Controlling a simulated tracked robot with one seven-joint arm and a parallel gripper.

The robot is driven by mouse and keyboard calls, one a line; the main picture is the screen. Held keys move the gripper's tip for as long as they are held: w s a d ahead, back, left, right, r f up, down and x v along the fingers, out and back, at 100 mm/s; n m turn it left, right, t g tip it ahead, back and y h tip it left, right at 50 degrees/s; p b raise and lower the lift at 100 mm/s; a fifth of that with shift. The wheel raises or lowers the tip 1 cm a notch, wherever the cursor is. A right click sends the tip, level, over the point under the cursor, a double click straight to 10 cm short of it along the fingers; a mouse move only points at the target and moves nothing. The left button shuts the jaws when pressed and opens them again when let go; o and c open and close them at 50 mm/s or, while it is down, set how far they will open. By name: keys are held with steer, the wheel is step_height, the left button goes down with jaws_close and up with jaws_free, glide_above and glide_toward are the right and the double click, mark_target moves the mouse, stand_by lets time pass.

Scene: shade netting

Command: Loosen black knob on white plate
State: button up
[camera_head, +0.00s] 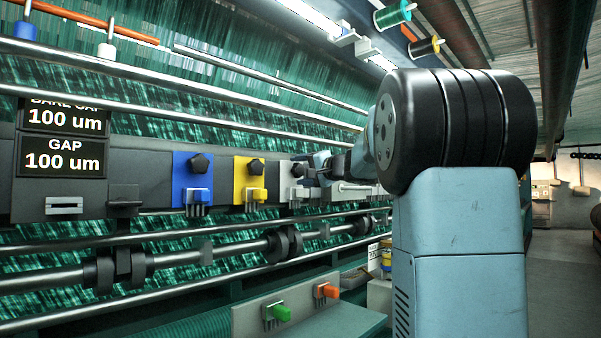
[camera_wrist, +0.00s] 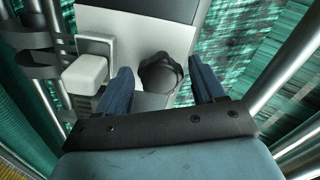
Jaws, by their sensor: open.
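The black knob (camera_wrist: 160,73) sits on the white plate (camera_wrist: 130,28) in the wrist view. The knob lies between the two fingers of my gripper (camera_wrist: 163,82), with a gap on each side. My gripper is open. In the head view the knob (camera_head: 297,171) shows on the narrow white plate (camera_head: 284,177), with my gripper (camera_head: 318,165) just right of it. A white lever block (camera_wrist: 86,74) stands beside the knob on the same plate, close to my left finger in the wrist view.
A yellow plate (camera_head: 241,168) and a blue plate (camera_head: 181,167), each with a black knob, are mounted left of the white one. Metal rails run above and below. A lower panel (camera_head: 250,313) holds a green and an orange block.

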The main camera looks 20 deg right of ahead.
mark_target(301, 170)
steer(key=shift+v, duration=2.5)
steer(key=o, duration=0.6)
steer(key=shift+c, duration=0.2)
